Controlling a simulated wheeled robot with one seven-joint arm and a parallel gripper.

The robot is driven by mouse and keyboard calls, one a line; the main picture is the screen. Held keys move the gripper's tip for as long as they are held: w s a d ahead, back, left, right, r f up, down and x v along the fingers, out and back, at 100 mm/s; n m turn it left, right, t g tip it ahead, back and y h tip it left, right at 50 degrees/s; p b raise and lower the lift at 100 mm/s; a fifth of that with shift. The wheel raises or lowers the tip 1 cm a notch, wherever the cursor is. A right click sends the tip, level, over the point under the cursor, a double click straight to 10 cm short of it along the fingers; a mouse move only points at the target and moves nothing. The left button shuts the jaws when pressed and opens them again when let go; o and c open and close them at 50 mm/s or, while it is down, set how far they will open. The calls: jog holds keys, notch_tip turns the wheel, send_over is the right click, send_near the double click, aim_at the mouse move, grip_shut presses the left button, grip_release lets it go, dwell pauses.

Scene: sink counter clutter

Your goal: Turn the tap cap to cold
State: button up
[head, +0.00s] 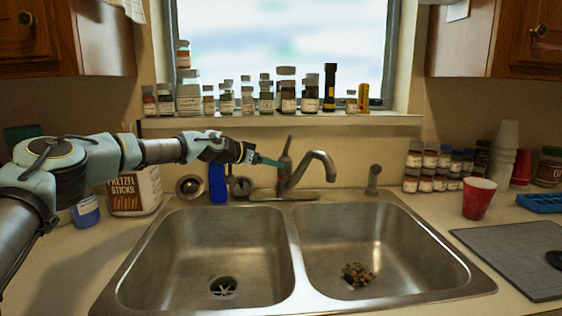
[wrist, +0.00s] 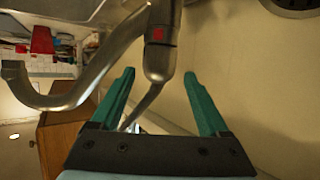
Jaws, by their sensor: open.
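The metal tap (head: 318,158) stands behind the double sink, its spout arching to the right. Its cap (head: 285,162) is the upright part at the left of the spout, with a thin lever rising from it. In the wrist view the cap (wrist: 160,58) is a steel cylinder with a red mark facing me, and the spout (wrist: 62,100) curves away to the left. My gripper (head: 270,161) reaches in from the left, just beside the cap. In the wrist view my gripper (wrist: 160,75) is open, one teal finger on each side of the cap, with visible gaps; contact is not seen.
Jars and a flashlight (head: 330,88) line the window sill above. A blue bottle (head: 218,184) stands left of the tap under my arm. A side sprayer (head: 373,180) and a red cup (head: 479,198) are at the right. The left basin (head: 205,255) is clear.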

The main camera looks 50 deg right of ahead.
jog(key=shift+p+x, duration=0.8)
jog(key=shift+x, duration=1.9)
jog(key=c, duration=1.1)
